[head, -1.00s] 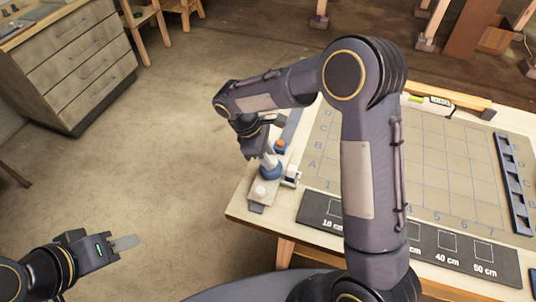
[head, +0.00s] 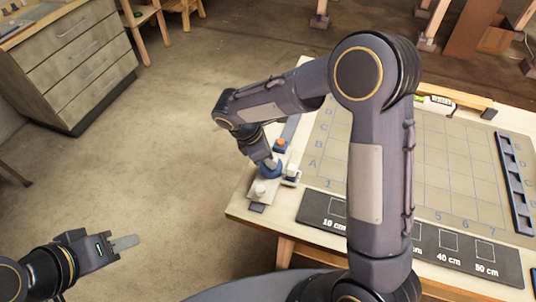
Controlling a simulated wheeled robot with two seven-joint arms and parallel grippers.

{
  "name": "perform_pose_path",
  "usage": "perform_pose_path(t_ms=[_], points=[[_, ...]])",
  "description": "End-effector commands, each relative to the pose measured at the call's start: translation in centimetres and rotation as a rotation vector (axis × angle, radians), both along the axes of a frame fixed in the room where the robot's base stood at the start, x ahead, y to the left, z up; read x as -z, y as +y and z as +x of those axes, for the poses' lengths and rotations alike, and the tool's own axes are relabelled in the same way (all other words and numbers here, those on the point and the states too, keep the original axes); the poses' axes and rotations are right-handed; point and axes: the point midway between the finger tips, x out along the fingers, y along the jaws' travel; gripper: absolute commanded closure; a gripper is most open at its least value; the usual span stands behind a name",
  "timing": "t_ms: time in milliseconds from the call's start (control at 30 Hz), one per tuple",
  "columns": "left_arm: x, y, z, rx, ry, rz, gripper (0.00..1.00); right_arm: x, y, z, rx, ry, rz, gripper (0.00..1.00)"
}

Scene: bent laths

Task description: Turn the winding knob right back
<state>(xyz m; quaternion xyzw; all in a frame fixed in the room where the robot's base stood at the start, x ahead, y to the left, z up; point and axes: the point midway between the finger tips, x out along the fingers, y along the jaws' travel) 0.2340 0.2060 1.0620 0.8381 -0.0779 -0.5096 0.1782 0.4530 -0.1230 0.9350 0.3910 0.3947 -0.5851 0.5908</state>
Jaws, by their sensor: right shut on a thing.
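The winding knob (head: 270,174) looks like the blue round part on a small device at the table's near left corner. The device has a pale body (head: 262,190) and a white block (head: 292,172). My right gripper (head: 268,163) comes down on the knob from above and is shut on it; its wrist hides part of the device. My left gripper (head: 124,242) is over the floor at the lower left, far from the table. Its grey fingers overlap in this view, so their gap is hidden.
An orange-topped piece (head: 281,145) stands just behind the knob. A grid board (head: 450,160) and a black length strip (head: 310,205) lie on the table (head: 262,225). A spirit level (head: 440,100) lies at the back. The floor left of the table is clear.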

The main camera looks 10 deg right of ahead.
Motion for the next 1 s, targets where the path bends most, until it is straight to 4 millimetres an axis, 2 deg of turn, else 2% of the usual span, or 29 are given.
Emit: perform_pose_path(t_ms=[200,233,400,733,1000], points=[[0.0,0.0,0.0,0.0,0.0,0.0,0.64,0.0,0.0,0.0,0.0,0.0,0.001,0.91],[0.0,0.0,0.0,0.0,0.0,0.0,0.64,0.0,0.0,0.0,0.001,0.0,0.001,0.66],[0.0,0.0,0.0,0.0,0.0,0.0,0.64,0.0,0.0,0.0,0.001,0.001,0.0,0.46],[0.1,0.0,0.0,0.0,0.0,0.0,0.64,-0.4,0.2,0.0,0.001,-0.002,0.001,0.46],[0.5,0.0,0.0,0.0,0.0,0.0,0.64,-4.4,1.9,0.1,0.0,-0.005,0.002,0.46]])
